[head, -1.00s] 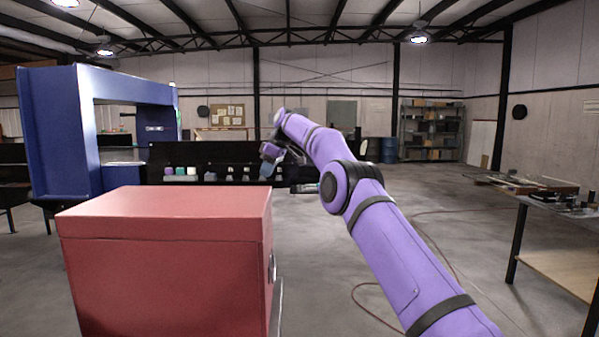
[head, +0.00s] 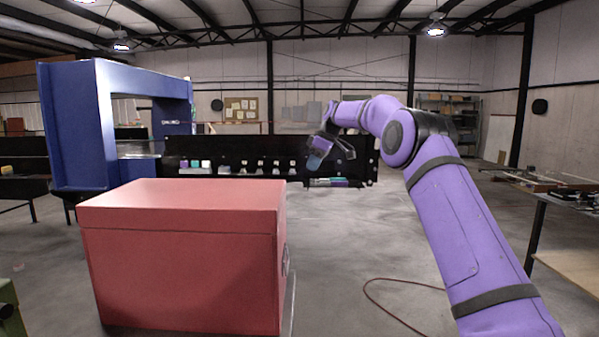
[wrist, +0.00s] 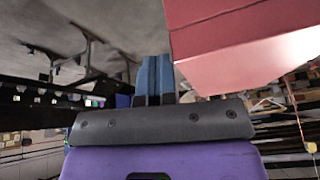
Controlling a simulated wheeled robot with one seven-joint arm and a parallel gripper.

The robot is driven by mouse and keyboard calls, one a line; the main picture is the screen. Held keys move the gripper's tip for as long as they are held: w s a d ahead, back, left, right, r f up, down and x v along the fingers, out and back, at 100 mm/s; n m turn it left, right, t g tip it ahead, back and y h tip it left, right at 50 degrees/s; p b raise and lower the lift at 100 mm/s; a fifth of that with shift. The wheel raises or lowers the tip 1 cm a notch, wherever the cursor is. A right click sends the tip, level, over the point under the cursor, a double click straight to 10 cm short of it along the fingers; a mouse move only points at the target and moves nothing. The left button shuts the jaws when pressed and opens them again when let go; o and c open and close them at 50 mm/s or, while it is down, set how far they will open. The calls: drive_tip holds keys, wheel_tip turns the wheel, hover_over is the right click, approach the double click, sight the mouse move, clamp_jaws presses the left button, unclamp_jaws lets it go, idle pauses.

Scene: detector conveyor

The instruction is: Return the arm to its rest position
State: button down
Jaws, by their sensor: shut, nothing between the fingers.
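My purple arm (head: 445,215) reaches up from the lower right of the head view and bends left at its elbow. My gripper (head: 315,160) hangs at the arm's end, pointing down and left, with the dark conveyor behind it. In the wrist view its blue fingers (wrist: 155,75) lie close side by side, shut and empty. The gripper looks apart from everything around it.
A red box (head: 185,255) stands close in front, left of my arm; it also shows in the wrist view (wrist: 240,45). A blue detector frame (head: 75,125) straddles the dark conveyor (head: 255,150), which carries several small items. A workbench (head: 575,200) is at right. Open floor lies between.

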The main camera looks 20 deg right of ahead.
drive_tip(key=s+a+r+m+t+h, duration=0.1)
drive_tip(key=s+a+r+m+h, duration=0.15)
drive_tip(key=s+r, duration=0.75)
drive_tip(key=s+a+r+m+h, duration=0.1)
drive_tip(key=s+a+m, duration=0.25)
drive_tip(key=s, duration=1.35)
drive_tip(key=s+f+m, duration=0.1)
drive_tip(key=s+f, duration=0.3)
drive_tip(key=s, duration=0.6)
drive_tip(key=s+f+m+t, duration=0.1)
drive_tip(key=s+f, duration=0.3)
drive_tip(key=s, duration=0.7)
drive_tip(key=s+f+m+t, duration=0.1)
drive_tip(key=s+f+m, duration=0.2)
drive_tip(key=s, duration=0.8)
wheel_tip(320, 180, down, 2)
drive_tip(key=shift+d+f+h, duration=0.1)
drive_tip(key=shift+d+h, duration=0.1)
drive_tip(key=shift+h, duration=0.25)
